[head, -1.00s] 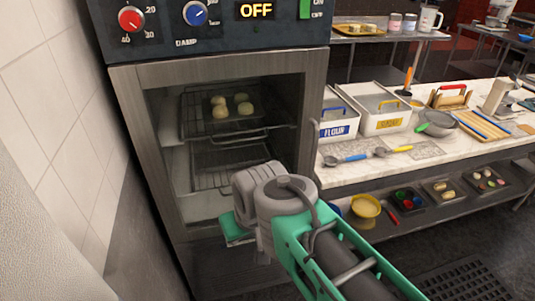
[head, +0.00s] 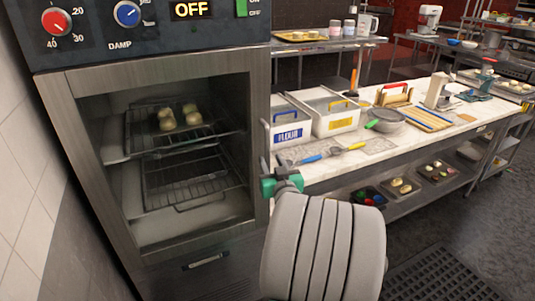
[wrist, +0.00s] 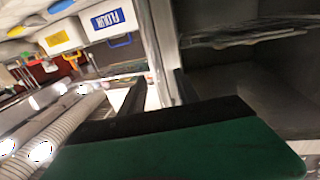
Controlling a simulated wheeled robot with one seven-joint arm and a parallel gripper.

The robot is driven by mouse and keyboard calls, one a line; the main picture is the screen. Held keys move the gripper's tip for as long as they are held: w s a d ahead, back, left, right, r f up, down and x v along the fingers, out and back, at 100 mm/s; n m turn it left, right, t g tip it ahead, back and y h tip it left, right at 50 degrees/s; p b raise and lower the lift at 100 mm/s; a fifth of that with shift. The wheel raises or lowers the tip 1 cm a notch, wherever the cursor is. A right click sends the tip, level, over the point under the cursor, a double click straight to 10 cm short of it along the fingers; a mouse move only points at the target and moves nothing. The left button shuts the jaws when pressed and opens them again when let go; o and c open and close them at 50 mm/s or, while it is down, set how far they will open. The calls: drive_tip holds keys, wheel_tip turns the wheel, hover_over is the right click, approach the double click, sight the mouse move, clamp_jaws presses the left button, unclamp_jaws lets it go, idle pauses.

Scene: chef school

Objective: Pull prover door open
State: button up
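The prover (head: 140,50) is a steel cabinet at the left in the head view. Its door (head: 255,150) has a metal frame around a large window and looks flush with the cabinet. A slim upright bar, apparently the handle (head: 267,145), runs along the door's right edge. My gripper (head: 283,183) is at the lower part of that edge, mostly hidden by my wrist. In the wrist view, dark fingers (wrist: 158,92) lie either side of a pale metal upright (wrist: 160,45). Whether they grip it is unclear.
Rolls on wire racks (head: 185,175) show inside the prover. A marble-topped bench (head: 375,160) with a flour bin (head: 290,132) and utensils stands close on the right. A tiled wall (head: 30,150) is close on the left.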

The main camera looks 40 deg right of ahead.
sight(268, 155)
drive_tip(key=p+x, duration=0.1)
drive_tip(key=x, duration=0.4)
drive_tip(key=shift+c, duration=0.2)
clamp_jaws()
idle(1.1)
